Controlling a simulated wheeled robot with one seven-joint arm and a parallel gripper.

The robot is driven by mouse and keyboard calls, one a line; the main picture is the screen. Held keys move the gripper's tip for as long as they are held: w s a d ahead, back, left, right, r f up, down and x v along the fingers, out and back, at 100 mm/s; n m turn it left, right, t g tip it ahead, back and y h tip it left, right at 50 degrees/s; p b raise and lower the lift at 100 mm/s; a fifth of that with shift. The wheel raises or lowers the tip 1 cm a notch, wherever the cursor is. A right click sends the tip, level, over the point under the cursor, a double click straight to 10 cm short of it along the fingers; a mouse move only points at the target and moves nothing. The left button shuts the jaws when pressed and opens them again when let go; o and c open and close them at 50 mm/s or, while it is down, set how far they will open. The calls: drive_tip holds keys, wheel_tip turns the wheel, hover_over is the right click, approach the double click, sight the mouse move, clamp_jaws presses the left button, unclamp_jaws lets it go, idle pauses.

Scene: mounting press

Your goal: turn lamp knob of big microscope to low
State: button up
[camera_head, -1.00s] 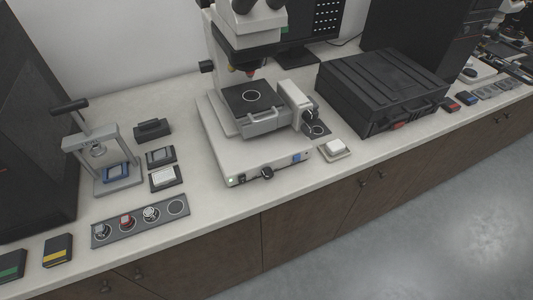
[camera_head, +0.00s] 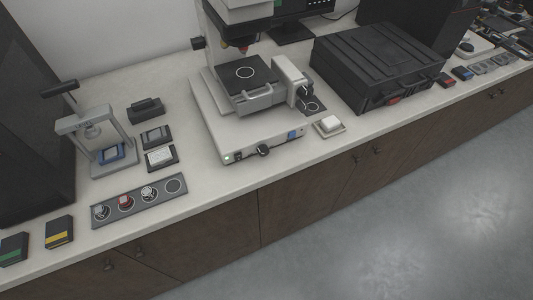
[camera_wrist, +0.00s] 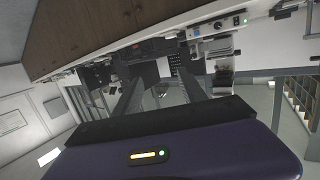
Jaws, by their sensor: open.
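The big microscope (camera_head: 222,115) stands on the bench in the middle of the head view, its top cut off by the frame. Its base front has a green light at the left, a black lamp knob (camera_head: 263,151) near the middle and a blue switch at the right. The knob's pointer setting is too small to read. In the wrist view the microscope's front panel (camera_wrist: 207,30) shows at the upper right, tipped over and well beyond the fingers. My gripper (camera_wrist: 160,78) is open, with nothing between its fingers; it is not in the head view.
A white button on a pad (camera_head: 328,125) and a black case (camera_head: 375,70) stand right of the microscope. A small press (camera_head: 97,140) and a strip with round places (camera_head: 140,201) lie to the left. The floor in front of the bench is clear.

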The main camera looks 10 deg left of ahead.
drive_tip(key=w+a+f+m+t+y+p, duration=0.1)
drive_tip(key=w+a+f+m, duration=0.1)
drive_tip(key=w, duration=0.3)
drive_tip(key=w+a+f+m+y, duration=0.1)
drive_tip(key=w+m, duration=0.2)
drive_tip(key=w, duration=0.3)
drive_tip(key=m+g+y+p, duration=0.2)
drive_tip(key=m+y, duration=0.5)
drive_tip(key=m, duration=1.6)
approach(265, 153)
drive_tip(key=shift+x, duration=4.25)
clamp_jaws()
